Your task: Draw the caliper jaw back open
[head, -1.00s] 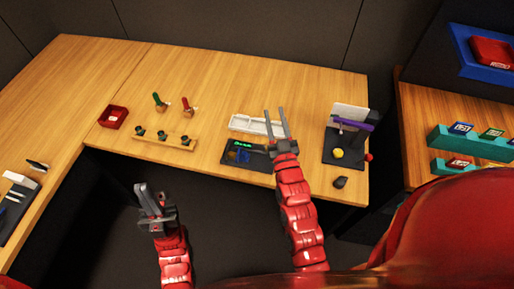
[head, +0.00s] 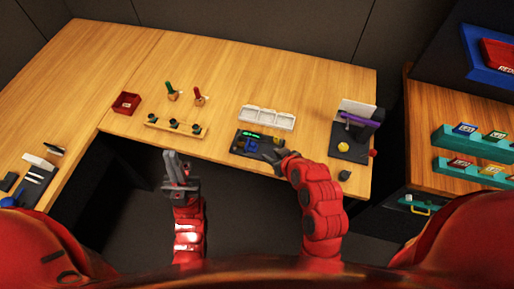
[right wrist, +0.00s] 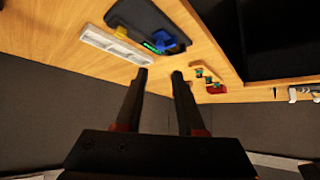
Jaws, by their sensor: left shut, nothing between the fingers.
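A dark panel (head: 237,149) lies near the front edge of the bench, with a green lit strip (head: 250,135) and a blue part (head: 250,146) on it. This looks like the caliper, but its jaw is too small to tell. The panel (right wrist: 135,13) and the blue part (right wrist: 164,40) also show in the right wrist view. My right gripper (head: 271,155) is at the panel's right end in the head view, its fingers apart and empty (right wrist: 159,74); contact cannot be told. My left gripper (head: 170,153) is shut and empty, in front of the bench edge.
A white compartment tray (head: 267,117) lies behind the panel. A dark stand with a yellow knob (head: 343,147) is to the right, near a small dark object (head: 345,175). A wooden rack (head: 175,127) and a red box (head: 126,103) are to the left.

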